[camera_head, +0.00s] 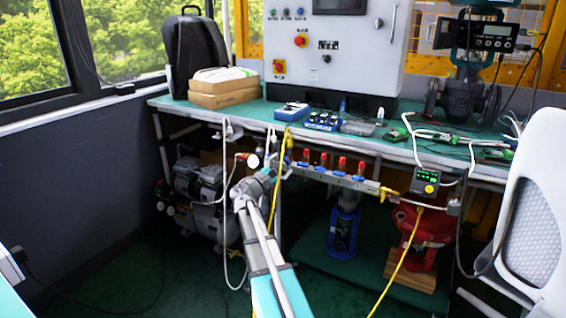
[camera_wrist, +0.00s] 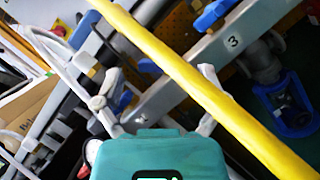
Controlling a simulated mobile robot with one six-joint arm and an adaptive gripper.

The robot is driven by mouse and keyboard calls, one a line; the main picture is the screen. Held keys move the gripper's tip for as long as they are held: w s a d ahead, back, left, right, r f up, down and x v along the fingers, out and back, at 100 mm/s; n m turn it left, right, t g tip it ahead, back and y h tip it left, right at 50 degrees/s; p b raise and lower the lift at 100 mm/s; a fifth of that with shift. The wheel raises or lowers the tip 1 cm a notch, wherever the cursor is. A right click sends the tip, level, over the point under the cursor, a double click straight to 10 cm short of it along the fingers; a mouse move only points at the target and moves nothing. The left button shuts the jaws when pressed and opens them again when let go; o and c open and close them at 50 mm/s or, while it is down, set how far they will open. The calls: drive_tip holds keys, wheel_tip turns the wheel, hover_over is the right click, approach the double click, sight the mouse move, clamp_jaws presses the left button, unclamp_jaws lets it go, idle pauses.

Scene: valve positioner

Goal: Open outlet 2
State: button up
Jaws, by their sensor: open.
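The outlet manifold (camera_head: 348,180) is a grey metal bar under the front edge of the bench, with several red-topped fittings and blue handles along it. In the wrist view the bar carries a label "3" (camera_wrist: 233,41) with a blue handle (camera_wrist: 214,14) beside it. Another blue handle (camera_wrist: 148,67) shows further down the bar, partly behind a yellow hose (camera_wrist: 190,75); no label "2" is readable. My gripper (camera_wrist: 160,78) is open and empty, its fingers spread over the bar. In the head view my arm reaches up to the manifold's left end, and the fingertips are hard to make out.
The yellow hose crosses diagonally in front of my fingers. A blue pump (camera_head: 343,232) and a red vessel (camera_head: 428,235) stand under the bench (camera_head: 465,165). A white chair (camera_head: 537,215) stands at right.

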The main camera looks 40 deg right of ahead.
drive_tip(key=shift+d+r, duration=0.1)
drive_tip(key=shift+d, duration=0.2)
drive_tip(key=c, duration=1.2)
drive_tip(key=shift+o, duration=0.2)
drive_tip(key=shift+r+m+p, duration=0.1)
drive_tip(key=shift+m+p, duration=0.2)
drive_tip(key=shift+m, duration=0.3)
drive_tip(key=m+g+y+p, duration=0.1)
drive_tip(key=m, duration=0.2)
drive_tip(key=m+y+p, duration=0.1)
drive_tip(key=m+p, duration=0.1)
drive_tip(key=m, duration=0.1)
drive_tip(key=m+g+y+p, duration=0.1)
drive_tip(key=m+p, duration=0.1)
drive_tip(key=m, duration=0.1)
drive_tip(key=shift+w+r+g, duration=0.1)
drive_tip(key=shift+r+g, duration=0.05)
drive_tip(key=shift+g, duration=0.15)
